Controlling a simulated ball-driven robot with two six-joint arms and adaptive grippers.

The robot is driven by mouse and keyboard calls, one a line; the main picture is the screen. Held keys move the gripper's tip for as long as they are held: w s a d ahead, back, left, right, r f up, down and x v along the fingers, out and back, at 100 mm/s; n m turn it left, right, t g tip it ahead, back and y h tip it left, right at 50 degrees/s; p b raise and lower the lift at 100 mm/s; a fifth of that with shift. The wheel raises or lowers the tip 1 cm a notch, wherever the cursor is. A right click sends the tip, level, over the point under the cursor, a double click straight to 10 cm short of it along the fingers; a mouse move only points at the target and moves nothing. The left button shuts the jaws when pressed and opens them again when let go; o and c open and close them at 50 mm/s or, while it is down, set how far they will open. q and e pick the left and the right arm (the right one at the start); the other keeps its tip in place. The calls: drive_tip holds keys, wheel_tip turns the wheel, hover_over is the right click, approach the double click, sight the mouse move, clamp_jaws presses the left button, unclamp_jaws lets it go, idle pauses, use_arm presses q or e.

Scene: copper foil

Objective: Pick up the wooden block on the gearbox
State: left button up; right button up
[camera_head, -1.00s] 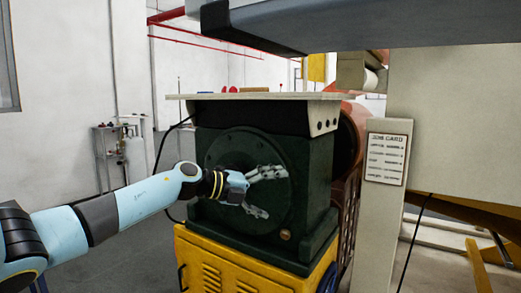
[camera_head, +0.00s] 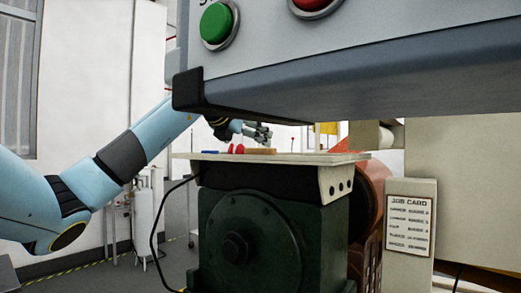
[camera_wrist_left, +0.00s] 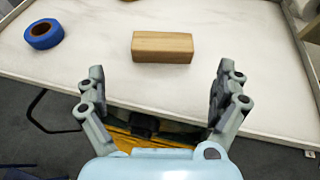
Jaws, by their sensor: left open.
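The wooden block (camera_wrist_left: 162,47) lies on a pale board (camera_wrist_left: 90,75) in the left wrist view, between and beyond the open fingertips, apart from them. In the head view the block (camera_head: 262,151) shows small on the board (camera_head: 300,158) atop the dark green gearbox (camera_head: 250,235). My left gripper (camera_wrist_left: 158,85) is open and empty. In the head view this gripper (camera_head: 262,134) is just above the board's far part, close to the block. My right gripper is not in view.
A blue tape roll (camera_wrist_left: 43,34) lies left of the block in the wrist view. Red items (camera_head: 236,149) sit beside the block in the head view. A grey panel with green and red buttons (camera_head: 370,60) overhangs the board. A job card (camera_head: 409,225) hangs at the right.

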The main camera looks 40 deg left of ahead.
sight(260, 153)
use_arm(q)
drive_tip(key=shift+x, duration=1.1)
drive_tip(key=p+x, duration=0.2)
drive_tip(key=x, duration=0.2)
drive_tip(key=shift+w+d, duration=0.15)
drive_tip(key=shift+w, duration=0.1)
drive_tip(key=shift+w+f, duration=0.1)
drive_tip(key=shift+f, duration=0.05)
drive_tip(key=c, duration=0.9)
drive_tip(key=shift+c, duration=0.7)
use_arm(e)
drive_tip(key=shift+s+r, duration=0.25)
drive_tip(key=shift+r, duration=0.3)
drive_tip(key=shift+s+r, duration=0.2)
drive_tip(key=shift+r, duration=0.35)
